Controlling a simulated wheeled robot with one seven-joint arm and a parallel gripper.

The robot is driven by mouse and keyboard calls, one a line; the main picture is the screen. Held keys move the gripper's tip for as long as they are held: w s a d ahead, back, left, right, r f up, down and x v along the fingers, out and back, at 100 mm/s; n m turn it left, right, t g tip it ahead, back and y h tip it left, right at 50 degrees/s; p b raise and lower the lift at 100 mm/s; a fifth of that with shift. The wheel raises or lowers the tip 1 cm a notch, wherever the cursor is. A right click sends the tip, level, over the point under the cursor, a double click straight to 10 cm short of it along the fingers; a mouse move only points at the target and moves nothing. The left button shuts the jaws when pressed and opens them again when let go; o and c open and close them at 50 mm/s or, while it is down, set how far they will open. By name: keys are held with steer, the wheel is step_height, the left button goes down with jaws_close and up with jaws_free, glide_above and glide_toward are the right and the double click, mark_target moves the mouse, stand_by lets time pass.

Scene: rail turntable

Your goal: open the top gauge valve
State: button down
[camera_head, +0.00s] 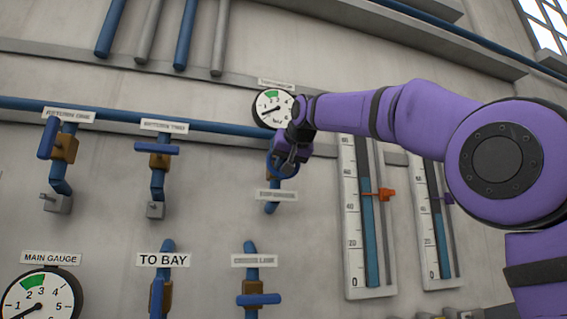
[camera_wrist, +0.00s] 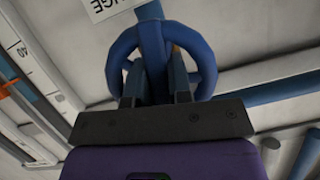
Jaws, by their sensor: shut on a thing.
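The top gauge valve is a round blue handwheel (camera_head: 273,168) on a short blue pipe, below a round gauge (camera_head: 268,108) with a green band. A white label (camera_head: 276,196), too blurred to read here, sits below the wheel. My gripper (camera_head: 289,157) is at the wheel from the right and hides part of it. In the wrist view, the wheel's ring (camera_wrist: 205,58) rises in front of the jaws (camera_wrist: 158,82), and they are shut on its middle bar. The bar runs roughly straight up in that view.
Lever valves (camera_head: 159,149) stand to the left, and more stand below, one marked TO BAY (camera_head: 163,260). A main gauge (camera_head: 40,300) is at lower left. Sight tubes (camera_head: 367,225) with an orange pointer (camera_head: 378,194) stand close right, under my arm. A blue pipe (camera_head: 215,126) runs behind.

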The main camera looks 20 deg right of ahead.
steer(key=shift+f, duration=0.1)
steer(key=c, duration=1)
jaws_free()
steer(key=shift+c, duration=0.2)
steer(key=v, duration=1)
steer(key=shift+s+r, duration=0.25)
steer(key=shift+s, duration=0.05)
steer(key=shift+f, duration=0.15)
steer(key=s+d+f+g, duration=0.2)
steer(key=s+f, duration=0.7)
steer(key=f, duration=0.7)
steer(key=s+d+f+n+g, duration=0.1)
steer(key=s+d+f+g, duration=0.1)
steer(key=s+f, duration=0.7)
steer(key=s+d+f+g+h, duration=0.1)
steer(key=s+f+g, duration=0.3)
steer(key=s+f, duration=0.6)
step_height(320, 180, down, 14)
steer(key=shift+d+f, duration=0.1)
steer(key=shift+d, duration=0.55)
